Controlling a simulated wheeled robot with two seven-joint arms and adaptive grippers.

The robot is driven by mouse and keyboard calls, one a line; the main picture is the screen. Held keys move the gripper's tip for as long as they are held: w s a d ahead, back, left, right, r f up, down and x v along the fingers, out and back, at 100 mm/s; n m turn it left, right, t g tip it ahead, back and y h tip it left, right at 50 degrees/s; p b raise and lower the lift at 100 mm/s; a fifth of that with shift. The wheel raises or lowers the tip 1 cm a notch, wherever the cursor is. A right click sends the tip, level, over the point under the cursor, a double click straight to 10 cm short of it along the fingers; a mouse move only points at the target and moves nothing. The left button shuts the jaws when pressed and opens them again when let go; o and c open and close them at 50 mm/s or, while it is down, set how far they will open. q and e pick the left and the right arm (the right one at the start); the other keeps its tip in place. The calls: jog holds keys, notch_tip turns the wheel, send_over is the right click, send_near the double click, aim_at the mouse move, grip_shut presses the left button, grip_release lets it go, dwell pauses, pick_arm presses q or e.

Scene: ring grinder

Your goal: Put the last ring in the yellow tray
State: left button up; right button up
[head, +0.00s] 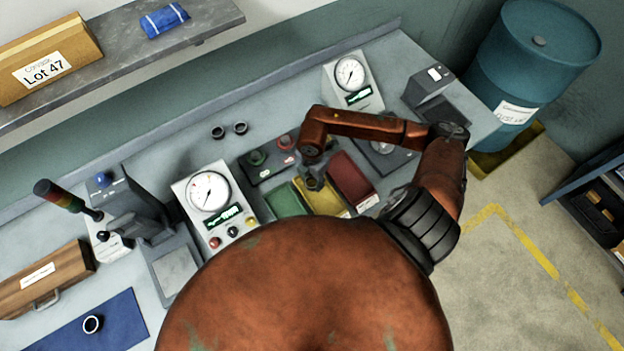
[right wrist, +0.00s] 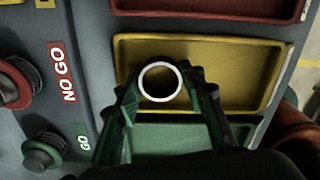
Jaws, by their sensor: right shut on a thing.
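My right gripper (right wrist: 160,92) is shut on a ring (right wrist: 160,64). The ring has a bright rim and a dark inside, and is held between the fingertips. In the right wrist view it appears over the yellow tray (right wrist: 235,65); the height between them is hard to tell. In the head view my right gripper (head: 313,178) is above the yellow tray (head: 330,203), which is partly covered by the arm and my body. The part of the tray's floor that shows is empty. My left gripper is not in view.
A green tray (head: 287,200) and a red tray (head: 352,177) flank the yellow one. Red and green knobs (right wrist: 42,153) stand beside them. Gauges (head: 208,193) stand nearby. Two dark rings (head: 240,127) sit at the back; another ring (head: 92,317) lies on a blue mat (head: 122,318).

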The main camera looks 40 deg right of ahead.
jog(key=shift+f, duration=0.1)
jog(key=o, duration=0.9)
jog(key=shift+o, duration=0.2)
jog(key=shift+r, duration=0.2)
notch_tip(320, 180, up, 12)
jog(key=b, duration=0.1)
